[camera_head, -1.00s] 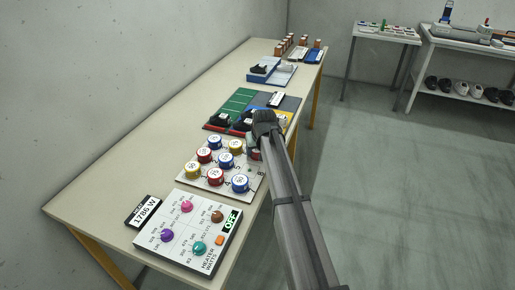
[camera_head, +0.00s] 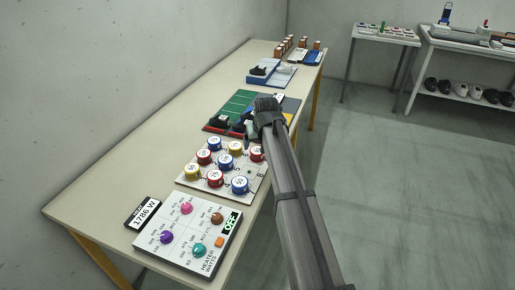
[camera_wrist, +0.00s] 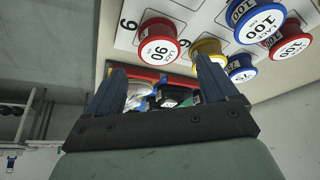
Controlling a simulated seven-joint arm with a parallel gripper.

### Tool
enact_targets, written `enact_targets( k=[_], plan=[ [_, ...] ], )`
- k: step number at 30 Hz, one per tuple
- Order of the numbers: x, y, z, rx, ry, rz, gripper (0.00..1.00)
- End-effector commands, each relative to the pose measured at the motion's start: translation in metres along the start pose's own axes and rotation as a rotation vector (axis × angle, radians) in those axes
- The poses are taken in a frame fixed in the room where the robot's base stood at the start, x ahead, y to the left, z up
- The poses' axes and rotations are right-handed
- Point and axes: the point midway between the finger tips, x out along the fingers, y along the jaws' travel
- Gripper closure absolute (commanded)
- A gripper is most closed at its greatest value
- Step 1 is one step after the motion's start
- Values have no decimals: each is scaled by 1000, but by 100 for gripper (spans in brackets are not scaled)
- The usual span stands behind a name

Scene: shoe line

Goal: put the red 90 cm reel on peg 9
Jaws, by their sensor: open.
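The red reel marked 90 (camera_head: 257,153) sits at the back right corner of the white peg board (camera_head: 183,183), and it also shows in the wrist view (camera_wrist: 158,31). It appears seated flat on the board. The arm hides a little of the reel's right side in the head view.
Several other red, blue and yellow reels fill the board; the middle spot on its right side is bare. A heater panel (camera_head: 190,238) stands in front, a green shoe tray (camera_head: 236,103) behind. The floor to the right is open.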

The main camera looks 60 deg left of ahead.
Motion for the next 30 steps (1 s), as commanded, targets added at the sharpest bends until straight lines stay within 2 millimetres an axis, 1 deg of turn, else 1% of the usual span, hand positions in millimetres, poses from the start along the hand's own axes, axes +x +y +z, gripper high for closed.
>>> enact_targets(
  k=[1,3,9,12,16,22,25,26,28,29,30],
  plan=[
    [-11,0,1,0,2,0,13],
    [-24,0,1,0,1,0,13],
    [-52,0,0,0,1,0,13],
    [-61,0,0,0,0,0,13],
    [-66,0,0,0,-1,0,13],
    [-67,1,1,1,-2,0,13],
    [-60,11,9,12,-10,4,13],
    [-56,17,14,20,-16,7,13],
    [-41,39,32,46,-36,16,13],
    [-34,50,43,61,-47,21,13],
    [-22,69,59,84,-64,28,13]
  ],
)
